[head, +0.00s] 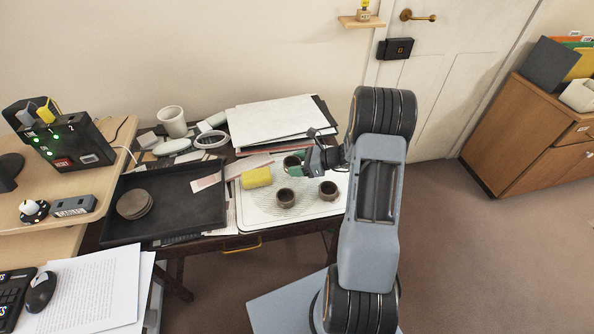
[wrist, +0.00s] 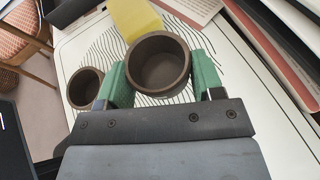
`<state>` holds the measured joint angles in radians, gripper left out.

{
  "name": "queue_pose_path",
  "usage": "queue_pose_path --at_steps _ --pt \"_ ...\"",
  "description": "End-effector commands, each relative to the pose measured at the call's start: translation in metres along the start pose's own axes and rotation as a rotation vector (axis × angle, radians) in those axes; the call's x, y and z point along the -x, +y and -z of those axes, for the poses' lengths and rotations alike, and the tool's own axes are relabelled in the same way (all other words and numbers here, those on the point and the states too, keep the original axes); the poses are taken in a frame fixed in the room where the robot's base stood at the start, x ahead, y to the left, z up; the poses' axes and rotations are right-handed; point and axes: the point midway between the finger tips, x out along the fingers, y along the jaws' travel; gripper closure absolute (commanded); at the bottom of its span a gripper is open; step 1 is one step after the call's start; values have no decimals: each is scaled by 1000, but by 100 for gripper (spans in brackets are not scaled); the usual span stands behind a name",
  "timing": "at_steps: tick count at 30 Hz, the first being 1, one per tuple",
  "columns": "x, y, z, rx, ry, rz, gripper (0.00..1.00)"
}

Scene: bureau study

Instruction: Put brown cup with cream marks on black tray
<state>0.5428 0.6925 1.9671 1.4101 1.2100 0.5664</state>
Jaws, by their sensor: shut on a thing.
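My gripper (head: 297,158) has green fingers shut on a dark brown cup (wrist: 158,66), which also shows in the head view (head: 291,164). The cup is upright, open side up, at the back of a white patterned board. I cannot tell if it is clear of the board, and no cream marks show on it. Two similar brown cups, a left one (head: 285,198) and a right one (head: 328,191), stand nearer the front. One cup (wrist: 84,89) shows in the wrist view. The black tray (head: 180,226) lies left of the board, carrying a stack of round brown discs (head: 134,204).
A yellow block (head: 257,177) lies on the white board (head: 258,219), left of the held cup. A white cup (head: 172,121) and small items stand behind the tray. Stacked papers (head: 268,121) lie behind the board. The tray's middle is bare.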

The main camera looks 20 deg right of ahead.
Motion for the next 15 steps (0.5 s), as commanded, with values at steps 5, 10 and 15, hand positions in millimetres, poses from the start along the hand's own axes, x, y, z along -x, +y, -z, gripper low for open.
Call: queue_pose_path --at_steps 5,10,15 --pt "-9 -3 18 -3 0 -1 68" --pt "-15 -4 31 -1 0 1 68" --pt "-14 -4 30 0 0 1 68"
